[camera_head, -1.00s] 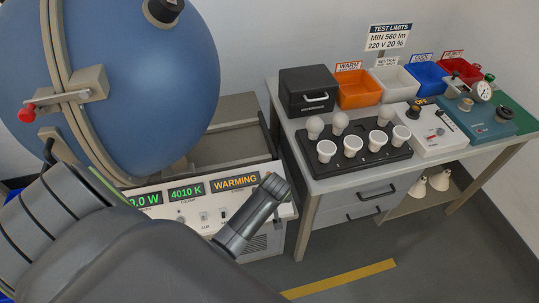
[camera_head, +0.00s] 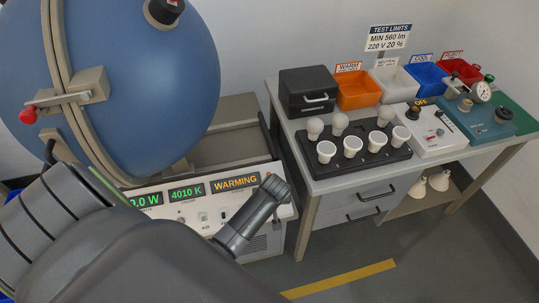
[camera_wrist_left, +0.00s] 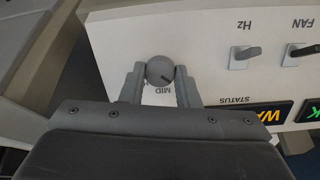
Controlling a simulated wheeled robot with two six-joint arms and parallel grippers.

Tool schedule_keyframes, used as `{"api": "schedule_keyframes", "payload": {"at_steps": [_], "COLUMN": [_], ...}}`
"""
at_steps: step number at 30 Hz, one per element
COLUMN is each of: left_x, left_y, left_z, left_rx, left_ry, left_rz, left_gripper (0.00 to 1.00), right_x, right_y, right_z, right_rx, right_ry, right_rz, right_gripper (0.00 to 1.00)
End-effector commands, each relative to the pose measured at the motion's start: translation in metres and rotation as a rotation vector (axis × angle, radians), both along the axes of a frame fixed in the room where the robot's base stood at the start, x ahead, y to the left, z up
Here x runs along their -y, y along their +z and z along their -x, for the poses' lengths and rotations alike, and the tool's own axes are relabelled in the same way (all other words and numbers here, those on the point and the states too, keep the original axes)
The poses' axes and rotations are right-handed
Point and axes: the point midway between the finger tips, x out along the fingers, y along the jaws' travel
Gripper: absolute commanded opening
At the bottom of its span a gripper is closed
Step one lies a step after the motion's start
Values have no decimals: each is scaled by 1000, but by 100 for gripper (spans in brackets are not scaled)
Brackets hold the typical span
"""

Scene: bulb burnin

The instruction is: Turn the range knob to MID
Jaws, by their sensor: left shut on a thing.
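The range knob (camera_wrist_left: 159,70) is a round grey knob on the white panel (camera_wrist_left: 205,30), seen upside down in the left wrist view. The MID label (camera_wrist_left: 163,90) shows just below it in that picture. A dark mark on the knob's face points toward the lower right of that picture. My left gripper (camera_wrist_left: 157,77) is shut on the knob, one finger on each side. My right gripper is not seen.
Switches marked Hz (camera_wrist_left: 243,55) and FAN (camera_wrist_left: 300,52) stand right of the knob in the wrist view. The head view shows the WARMING display (camera_head: 235,183), a large blue sphere (camera_head: 140,90), and a table with a black bulb rack (camera_head: 375,163) and several bins.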

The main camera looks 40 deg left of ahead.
Motion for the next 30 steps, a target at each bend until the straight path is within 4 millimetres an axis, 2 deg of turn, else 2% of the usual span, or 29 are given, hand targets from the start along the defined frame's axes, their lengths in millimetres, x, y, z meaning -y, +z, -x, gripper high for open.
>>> {"api": "schedule_keyframes", "payload": {"at_steps": [8,18,30], "left_x": [1,1,2], "left_y": [5,5,2], "left_z": [-1,-2,-2], "left_rx": [-56,-160,-255], "left_ry": [-140,-411,-660], "left_rz": [-45,-135,-218], "left_gripper": [6,6,6], "right_x": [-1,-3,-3], "right_y": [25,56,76], "right_z": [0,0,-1], "right_rx": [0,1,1], "right_ry": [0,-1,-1], "right_rz": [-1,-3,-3], "right_gripper": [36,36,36]}}
